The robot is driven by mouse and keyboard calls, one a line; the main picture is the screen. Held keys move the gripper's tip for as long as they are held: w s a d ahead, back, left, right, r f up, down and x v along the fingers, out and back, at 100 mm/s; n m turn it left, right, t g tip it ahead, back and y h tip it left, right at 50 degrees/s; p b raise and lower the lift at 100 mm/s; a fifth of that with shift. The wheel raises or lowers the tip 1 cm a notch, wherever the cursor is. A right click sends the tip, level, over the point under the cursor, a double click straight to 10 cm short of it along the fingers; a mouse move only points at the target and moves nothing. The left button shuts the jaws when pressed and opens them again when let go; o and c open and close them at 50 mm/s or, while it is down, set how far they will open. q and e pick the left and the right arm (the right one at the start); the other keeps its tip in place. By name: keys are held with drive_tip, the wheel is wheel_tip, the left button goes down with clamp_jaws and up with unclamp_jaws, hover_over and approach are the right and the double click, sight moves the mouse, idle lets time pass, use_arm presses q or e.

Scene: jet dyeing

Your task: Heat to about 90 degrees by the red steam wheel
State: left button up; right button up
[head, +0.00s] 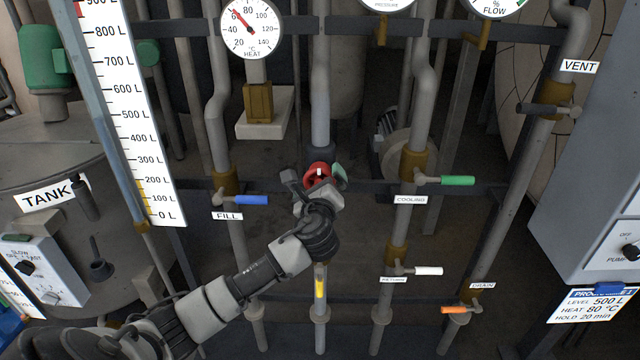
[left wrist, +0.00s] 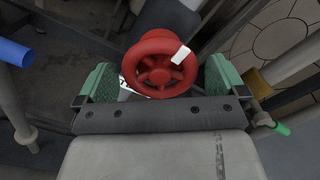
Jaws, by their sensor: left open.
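The red steam wheel (head: 318,174) is on the central pipe in the head view, partly hidden by my gripper. In the left wrist view the red wheel (left wrist: 160,64) has a white mark at its upper right rim. My left gripper (head: 316,182) is open at the wheel. In the left wrist view its green-padded fingers (left wrist: 162,84) stand on either side of the wheel, with gaps showing. The heat gauge (head: 250,28) has its red needle pointing up-left, near 60. My right gripper is not in view.
A blue-handled fill valve (head: 250,200) is left of the wheel and a green-handled cooling valve (head: 457,181) is right. White (head: 428,271) and orange (head: 454,310) handles sit lower right. The programme card (head: 590,304) reads 500 L, 80 °C, 20 min.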

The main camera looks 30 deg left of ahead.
use_arm(q)
drive_tip(key=c, duration=0.9)
